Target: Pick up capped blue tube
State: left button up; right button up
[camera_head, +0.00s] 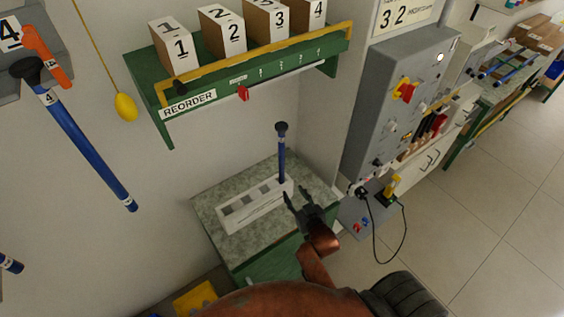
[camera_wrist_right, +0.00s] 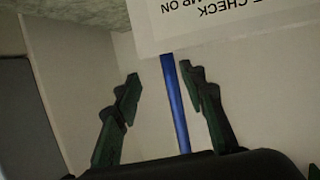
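A blue tube (camera_head: 282,158) with a black cap stands upright at the right end of a white rack (camera_head: 238,217) on a speckled-top cabinet. My right gripper (camera_head: 295,194) is open and low beside this tube, at its near right side. In the right wrist view the open fingers (camera_wrist_right: 162,77) have a blue tube (camera_wrist_right: 176,105) showing between them, closer to the right finger. I cannot tell its depth relative to the fingertips. Another black-capped blue tube (camera_head: 88,143), marked 4, is at the wall on the left. My left gripper is not in view.
A green shelf (camera_head: 150,87) with several numbered boxes is above the rack. A grey control box (camera_head: 385,110) is to the right, with a cable (camera_head: 404,238) below. A yellow pendant (camera_head: 125,107) hangs at left. Floor is clear at lower right.

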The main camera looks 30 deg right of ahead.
aim_at(283, 160)
jog(key=w+r+t, duration=0.4)
jog(key=r, duration=0.6)
jog(key=w, duration=0.2)
jog(key=w+p, duration=0.1)
jog(key=w, duration=0.1)
jog(key=w+p, duration=0.1)
jog(key=w, duration=0.1)
jog(key=shift+w+d, duration=0.1)
jog(key=shift+d, duration=0.25)
jog(key=shift+w+d+f, duration=0.1)
jog(key=shift+w+f, duration=0.05)
jog(key=shift+w, duration=0.35)
jog(key=shift+c, duration=0.5)
grip_shut()
